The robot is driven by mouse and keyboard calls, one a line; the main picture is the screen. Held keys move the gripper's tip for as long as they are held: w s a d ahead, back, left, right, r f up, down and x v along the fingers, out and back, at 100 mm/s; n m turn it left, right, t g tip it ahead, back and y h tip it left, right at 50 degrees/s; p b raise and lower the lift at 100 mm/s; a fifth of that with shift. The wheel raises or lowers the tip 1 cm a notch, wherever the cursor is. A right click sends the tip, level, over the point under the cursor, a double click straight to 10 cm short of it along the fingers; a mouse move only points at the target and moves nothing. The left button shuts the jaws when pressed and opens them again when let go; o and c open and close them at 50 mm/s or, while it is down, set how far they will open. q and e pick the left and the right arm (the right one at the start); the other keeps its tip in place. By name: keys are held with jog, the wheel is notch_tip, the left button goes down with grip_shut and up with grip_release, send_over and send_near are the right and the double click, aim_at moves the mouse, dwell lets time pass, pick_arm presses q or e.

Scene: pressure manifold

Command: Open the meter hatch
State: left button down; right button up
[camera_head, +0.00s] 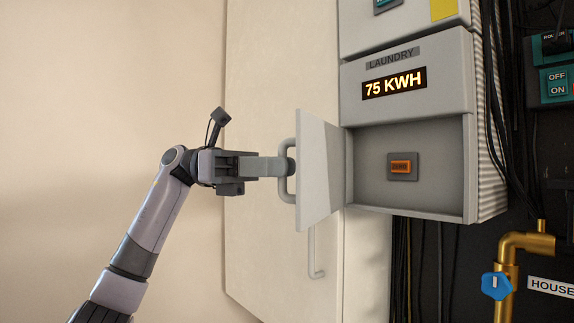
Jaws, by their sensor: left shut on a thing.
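The meter hatch (318,172) is a grey panel hinged at the left side of the laundry meter box (407,75). It stands swung outward, and the compartment (430,165) behind it is exposed. Inside is an orange switch (401,167) on a grey plate. The hatch has a grey bar handle (283,172) on its outer face. My left gripper (286,166) comes in from the left and is shut on this handle. The fingertips are partly hidden by the handle. My right gripper is out of view.
A large pale cabinet door (275,60) with a lower handle (312,255) stands behind the hatch. Black cables (505,100) and a brass pipe (510,255) with a blue valve handle (496,286) are at the right.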

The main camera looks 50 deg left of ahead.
pick_arm(q)
jog(key=shift+s+a+r, duration=0.1)
jog(key=shift+a+r, duration=0.05)
jog(key=shift+a, duration=1.4)
jog(key=c, duration=1.1)
grip_release()
jog(key=shift+p+v, duration=0.45)
jog(key=shift+v, duration=3)
